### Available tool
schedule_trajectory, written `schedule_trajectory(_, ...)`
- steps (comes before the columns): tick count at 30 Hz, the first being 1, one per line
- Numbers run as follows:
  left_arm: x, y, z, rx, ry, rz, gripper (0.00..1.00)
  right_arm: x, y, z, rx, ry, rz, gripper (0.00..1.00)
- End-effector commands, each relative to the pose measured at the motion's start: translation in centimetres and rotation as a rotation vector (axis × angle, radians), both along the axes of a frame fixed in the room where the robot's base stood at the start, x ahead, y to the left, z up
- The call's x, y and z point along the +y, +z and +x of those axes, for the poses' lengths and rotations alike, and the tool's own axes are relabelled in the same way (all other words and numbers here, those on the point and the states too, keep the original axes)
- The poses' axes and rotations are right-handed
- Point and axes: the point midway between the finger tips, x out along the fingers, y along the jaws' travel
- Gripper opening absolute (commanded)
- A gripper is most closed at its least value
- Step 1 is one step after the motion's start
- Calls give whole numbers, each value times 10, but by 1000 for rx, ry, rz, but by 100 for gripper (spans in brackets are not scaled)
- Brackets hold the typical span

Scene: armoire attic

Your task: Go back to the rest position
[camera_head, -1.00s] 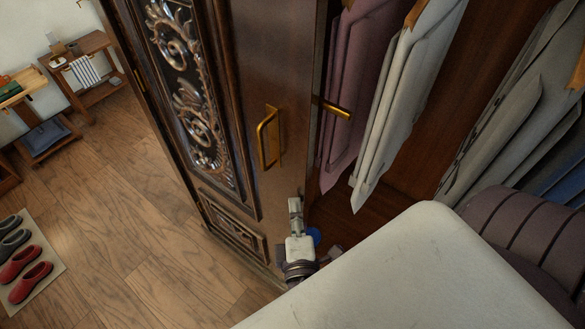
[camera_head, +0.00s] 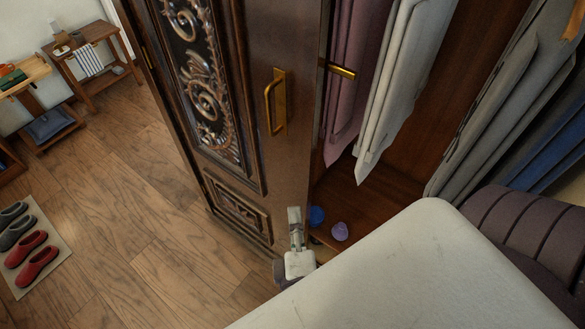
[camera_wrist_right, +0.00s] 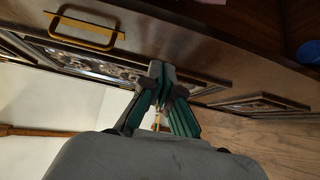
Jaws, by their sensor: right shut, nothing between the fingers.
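My right gripper (camera_head: 295,215) is shut and empty. It is in front of the lower part of the carved armoire door (camera_head: 262,165), below the gold handle (camera_head: 277,100) and apart from it. In the right wrist view its dark fingertips (camera_wrist_right: 161,70) are together in front of the door panel, with the gold handle (camera_wrist_right: 85,30) to their upper left. I cannot tell whether the fingertips touch the door. My left gripper is not in view.
The armoire is open, with hanging clothes (camera_head: 395,90) inside. A blue ball (camera_head: 316,215) and a purple ball-like thing (camera_head: 340,231) lie on its floor. Shoes on a mat (camera_head: 58,240) and small tables (camera_head: 88,35) are at left. Wooden floor between is clear.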

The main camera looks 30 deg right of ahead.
Motion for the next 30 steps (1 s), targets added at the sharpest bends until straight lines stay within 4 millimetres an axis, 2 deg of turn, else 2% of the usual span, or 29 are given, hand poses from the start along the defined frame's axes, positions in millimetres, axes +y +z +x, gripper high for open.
schedule_trajectory(3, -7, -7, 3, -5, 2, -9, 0, 7, -3, -15, 3, 1, 3, 0)
schedule_trajectory(6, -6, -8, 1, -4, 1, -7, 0, 10, -1, -22, 1, 0, 2, 0)
schedule_trajectory(13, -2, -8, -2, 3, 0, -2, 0, 12, 0, -26, 1, 0, 2, 0)
schedule_trajectory(17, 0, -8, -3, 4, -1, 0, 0, 15, -20, -22, 44, 20, 7, 0)
schedule_trajectory(20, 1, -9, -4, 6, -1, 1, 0, 21, -64, -17, 142, 56, 25, 0)
schedule_trajectory(23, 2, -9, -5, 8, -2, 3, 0, 24, -134, -15, 295, 98, 69, 0)
schedule_trajectory(25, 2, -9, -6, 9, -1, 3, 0, 23, -188, -19, 416, 117, 118, 0)
schedule_trajectory(28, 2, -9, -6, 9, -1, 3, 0, 16, -263, -34, 582, 120, 212, 0)
schedule_trajectory(30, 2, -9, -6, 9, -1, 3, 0, 9, -314, -51, 695, 102, 299, 0)
